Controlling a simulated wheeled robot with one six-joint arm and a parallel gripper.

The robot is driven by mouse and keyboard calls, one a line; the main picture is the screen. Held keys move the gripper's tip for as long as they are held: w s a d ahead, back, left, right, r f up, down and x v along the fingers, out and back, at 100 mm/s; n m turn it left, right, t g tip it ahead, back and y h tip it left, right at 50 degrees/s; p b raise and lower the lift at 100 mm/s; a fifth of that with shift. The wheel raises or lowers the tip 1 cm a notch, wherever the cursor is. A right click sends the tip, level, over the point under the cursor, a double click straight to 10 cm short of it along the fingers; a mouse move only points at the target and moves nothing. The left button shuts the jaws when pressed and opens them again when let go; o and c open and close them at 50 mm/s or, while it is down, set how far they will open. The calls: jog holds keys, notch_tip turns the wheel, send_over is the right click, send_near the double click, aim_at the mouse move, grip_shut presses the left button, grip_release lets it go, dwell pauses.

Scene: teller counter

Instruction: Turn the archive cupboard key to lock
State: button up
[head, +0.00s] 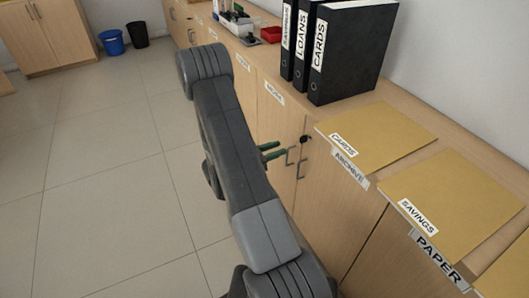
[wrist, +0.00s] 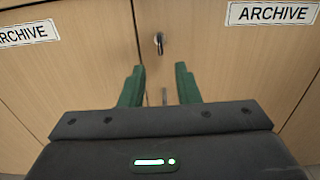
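The archive cupboard (wrist: 215,60) has two pale wood doors, each with an ARCHIVE label in the wrist view. A small key (wrist: 158,43) sits in the lock near the top of the doors, by the seam; its bow looks roughly upright. In the head view the dark key and lock (head: 305,139) show below the counter edge, above the door handles. My gripper (wrist: 160,69) is open and empty, its green fingers spread, short of the doors and below the key in the wrist view. In the head view the gripper (head: 273,151) is partly hidden behind my arm.
Two metal bar handles (head: 290,158) stick out from the doors close to my fingers. The counter above holds binders (head: 347,55), yellow folders (head: 375,135) and a red tray (head: 271,34). The tiled floor (head: 100,170) to the left is clear; bins (head: 112,42) stand far back.

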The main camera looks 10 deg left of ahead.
aim_at(301, 140)
jog(key=shift+v, duration=2.05)
jog(key=shift+d, duration=0.1)
jog(key=x, duration=1.3)
jog(key=shift+w+d+b, duration=0.25)
jog(key=shift+b, duration=0.2)
jog(key=shift+w+d, duration=0.1)
jog(key=shift+d, duration=0.1)
jog(key=shift+a+m+b, duration=0.2)
jog(key=shift+m+b, duration=1.05)
jog(key=shift+m, duration=7.05)
